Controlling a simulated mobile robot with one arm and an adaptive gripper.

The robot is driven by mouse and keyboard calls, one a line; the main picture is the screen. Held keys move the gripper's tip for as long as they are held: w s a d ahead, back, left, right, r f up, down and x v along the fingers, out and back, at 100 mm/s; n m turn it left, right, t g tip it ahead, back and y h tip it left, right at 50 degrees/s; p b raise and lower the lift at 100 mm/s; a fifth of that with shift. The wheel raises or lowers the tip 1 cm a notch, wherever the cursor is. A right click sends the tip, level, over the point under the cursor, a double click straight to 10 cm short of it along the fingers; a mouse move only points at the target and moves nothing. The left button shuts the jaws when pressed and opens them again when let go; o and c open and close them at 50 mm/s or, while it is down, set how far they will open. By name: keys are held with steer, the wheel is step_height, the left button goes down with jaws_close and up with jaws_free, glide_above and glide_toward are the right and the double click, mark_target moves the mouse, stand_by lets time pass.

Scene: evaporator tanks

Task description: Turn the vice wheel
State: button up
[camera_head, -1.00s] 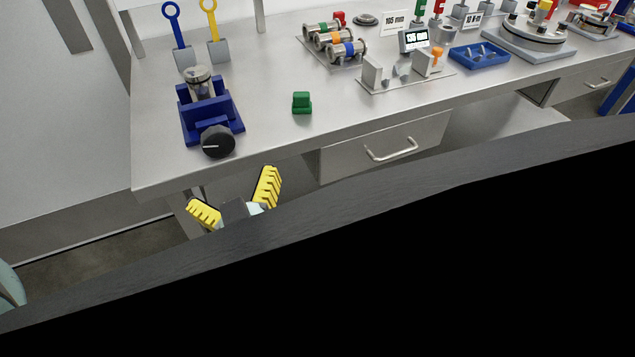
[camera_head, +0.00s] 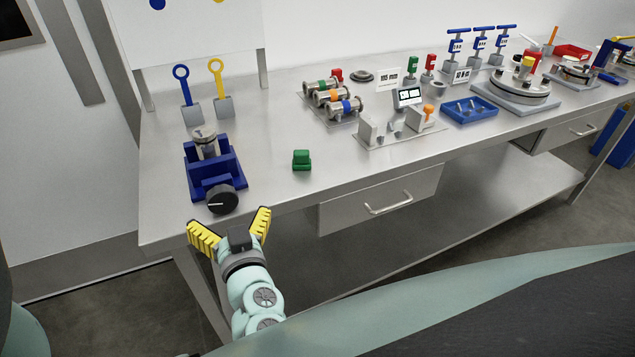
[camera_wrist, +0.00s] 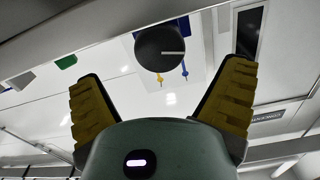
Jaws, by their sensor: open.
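The blue vice (camera_head: 212,165) stands near the left end of the steel bench and holds a metal cylindrical part (camera_head: 205,142) in its jaws. Its black round wheel (camera_head: 221,200), with a white line on its face, is at the bench's front edge. My gripper (camera_head: 230,220) has two yellow ribbed fingers spread apart, just in front of and below the wheel. In the wrist view the wheel (camera_wrist: 159,48) shows beyond my open fingers (camera_wrist: 164,95), roughly centred between them and apart from them. Nothing is between the fingers.
A green block (camera_head: 302,160) sits right of the vice. Blue and yellow ring-handled tools (camera_head: 187,95) stand behind it. Pipe fittings (camera_head: 333,100), a blue tray (camera_head: 469,110) and a round fixture (camera_head: 516,90) are farther right. A drawer (camera_head: 380,200) hangs under the bench.

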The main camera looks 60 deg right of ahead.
mark_target(224, 202)
steer(key=x, duration=0.6)
steer(key=shift+r+p, duration=0.15)
steer(key=shift+p, duration=0.2)
steer(key=shift+w+d, duration=0.3)
steer(key=shift+w, duration=0.35)
steer(key=shift+c, duration=0.3)
steer(key=shift+d, duration=0.1)
steer(key=c, duration=1.1)
